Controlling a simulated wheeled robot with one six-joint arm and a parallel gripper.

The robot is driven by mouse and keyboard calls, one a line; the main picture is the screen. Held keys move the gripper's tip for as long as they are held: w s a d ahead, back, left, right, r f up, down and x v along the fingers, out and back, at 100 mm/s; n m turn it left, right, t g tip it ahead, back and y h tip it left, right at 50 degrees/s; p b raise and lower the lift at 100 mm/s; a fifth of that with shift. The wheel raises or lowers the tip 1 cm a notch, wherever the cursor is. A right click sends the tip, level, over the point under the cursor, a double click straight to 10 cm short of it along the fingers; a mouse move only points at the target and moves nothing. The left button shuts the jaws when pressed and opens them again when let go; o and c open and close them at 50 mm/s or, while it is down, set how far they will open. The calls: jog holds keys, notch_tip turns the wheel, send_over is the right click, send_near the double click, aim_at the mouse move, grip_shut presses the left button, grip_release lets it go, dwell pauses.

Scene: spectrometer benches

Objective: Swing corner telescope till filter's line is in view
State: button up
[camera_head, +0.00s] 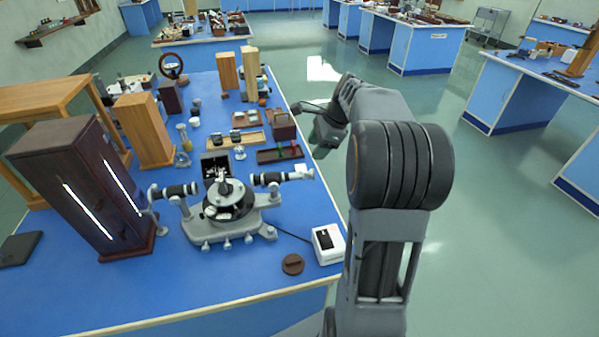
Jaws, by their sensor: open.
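A grey spectrometer (241,228) stands near the front right corner of the near blue bench, with a round dark table at its middle. One black-and-grey tube (174,190) points left toward a dark wooden cabinet with two bright vertical slits. The other tube, seemingly the telescope (272,178), points right toward the bench edge. No filter can be made out for certain, and no line in the eyepiece can be seen from here. My gripper (306,108) is small in this view, past the bench's right edge, apart from the telescope and open. Nothing shows between its fingers.
The dark cabinet (82,185) stands left of the spectrometer. A white box (328,243) and a brown disc (292,264) lie at its front right. Wooden trays (234,140) and upright wooden blocks stand behind. Open floor (480,220) lies right of the bench.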

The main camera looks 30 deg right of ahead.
aim_at(299, 173)
jog(key=x, duration=1.2)
jog(key=shift+a, duration=0.1)
grip_shut()
